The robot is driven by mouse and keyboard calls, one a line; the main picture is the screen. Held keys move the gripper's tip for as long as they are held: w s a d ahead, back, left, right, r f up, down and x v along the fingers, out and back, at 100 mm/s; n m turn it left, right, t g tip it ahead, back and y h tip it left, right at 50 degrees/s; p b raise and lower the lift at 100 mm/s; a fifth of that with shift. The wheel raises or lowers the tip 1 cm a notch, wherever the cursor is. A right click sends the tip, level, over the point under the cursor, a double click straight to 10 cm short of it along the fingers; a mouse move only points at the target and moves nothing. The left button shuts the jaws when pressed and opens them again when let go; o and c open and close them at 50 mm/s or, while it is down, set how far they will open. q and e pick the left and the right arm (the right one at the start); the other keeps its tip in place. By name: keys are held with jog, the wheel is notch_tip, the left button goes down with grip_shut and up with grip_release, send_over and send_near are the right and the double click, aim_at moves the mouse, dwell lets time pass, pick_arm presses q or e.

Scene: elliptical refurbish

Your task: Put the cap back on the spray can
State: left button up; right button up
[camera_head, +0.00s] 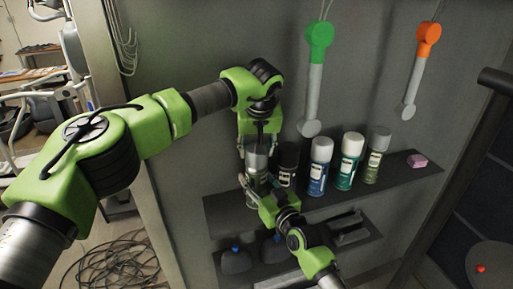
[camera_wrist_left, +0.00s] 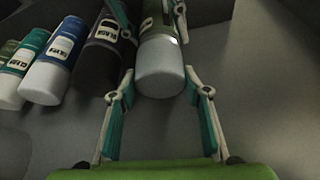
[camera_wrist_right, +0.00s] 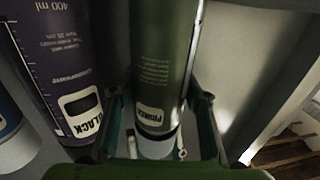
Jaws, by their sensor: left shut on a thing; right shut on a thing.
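The spray can (camera_head: 255,183) is dark green with a white label and stands upright at the left end of the upper shelf. My right gripper (camera_wrist_right: 160,110) is shut around its body; its fingers also show at the can in the left wrist view. A grey cap (camera_wrist_left: 160,72) is at the can's top, in line with it. My left gripper (camera_wrist_left: 160,92) comes down from above and is shut on the cap's sides. The cap (camera_wrist_right: 156,148) also shows at the can's end in the right wrist view. I cannot tell whether it is fully seated.
A black can (camera_head: 288,163) stands close beside the green one. A blue can (camera_head: 320,165), a teal can (camera_head: 349,160) and another green can (camera_head: 376,155) follow along the upper shelf (camera_head: 405,172). A pink block (camera_head: 417,161) lies at its right end. The lower shelf (camera_head: 310,262) holds dark items.

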pick_arm(q)
jog(key=shift+f, duration=0.6)
pick_arm(e)
jog(key=shift+f, duration=0.1)
pick_arm(q)
jog(key=o, duration=0.8)
jog(key=v, duration=1.2)
